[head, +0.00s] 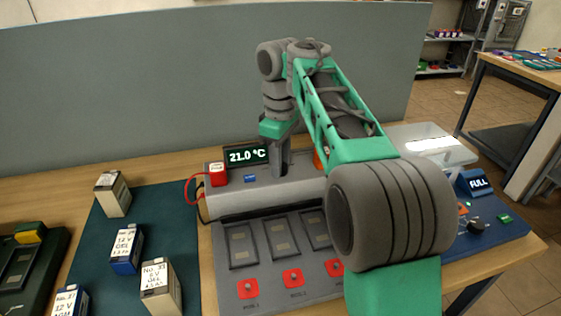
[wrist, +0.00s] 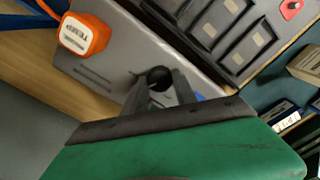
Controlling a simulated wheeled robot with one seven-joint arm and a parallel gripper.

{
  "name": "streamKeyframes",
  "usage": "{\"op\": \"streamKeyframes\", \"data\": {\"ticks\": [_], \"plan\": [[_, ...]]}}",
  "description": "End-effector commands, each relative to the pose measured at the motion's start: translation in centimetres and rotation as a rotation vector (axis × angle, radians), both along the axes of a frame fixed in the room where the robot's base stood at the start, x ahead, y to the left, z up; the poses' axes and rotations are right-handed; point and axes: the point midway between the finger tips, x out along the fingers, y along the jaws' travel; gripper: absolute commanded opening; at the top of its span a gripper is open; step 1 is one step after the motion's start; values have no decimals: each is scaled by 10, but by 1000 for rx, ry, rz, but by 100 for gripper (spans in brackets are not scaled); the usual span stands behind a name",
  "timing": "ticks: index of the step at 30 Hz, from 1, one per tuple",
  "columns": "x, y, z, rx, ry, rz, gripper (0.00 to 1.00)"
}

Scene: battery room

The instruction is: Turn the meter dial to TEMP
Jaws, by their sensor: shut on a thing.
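The black meter dial (wrist: 158,79) is on top of the grey meter housing (head: 240,200), between my fingertips in the wrist view. In the head view the dial is hidden by my gripper. My gripper (head: 279,170) points down at the housing and is shut on the dial; it also shows in the wrist view (wrist: 160,88). The meter display (head: 246,156) stands behind the housing and reads 21.0 °C. The dial's markings and pointer cannot be read.
A red block (head: 218,175) with a red lead sits left of my gripper. An orange block (wrist: 84,34) lies on the other side. Slots with red buttons (head: 292,277) are in front. Labelled batteries (head: 126,250) stand on a dark mat (head: 180,213). A grey partition (head: 130,90) stands behind.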

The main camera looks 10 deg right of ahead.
Motion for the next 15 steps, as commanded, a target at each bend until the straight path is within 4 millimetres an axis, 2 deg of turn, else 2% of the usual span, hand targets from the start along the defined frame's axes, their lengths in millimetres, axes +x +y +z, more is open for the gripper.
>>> {"op": "streamKeyframes", "data": {"ticks": [6, 15], "plan": [[0, 0, -1, 0, 1, -188, 0], [0, 0, -1, 0, 1, -376, 0]]}}
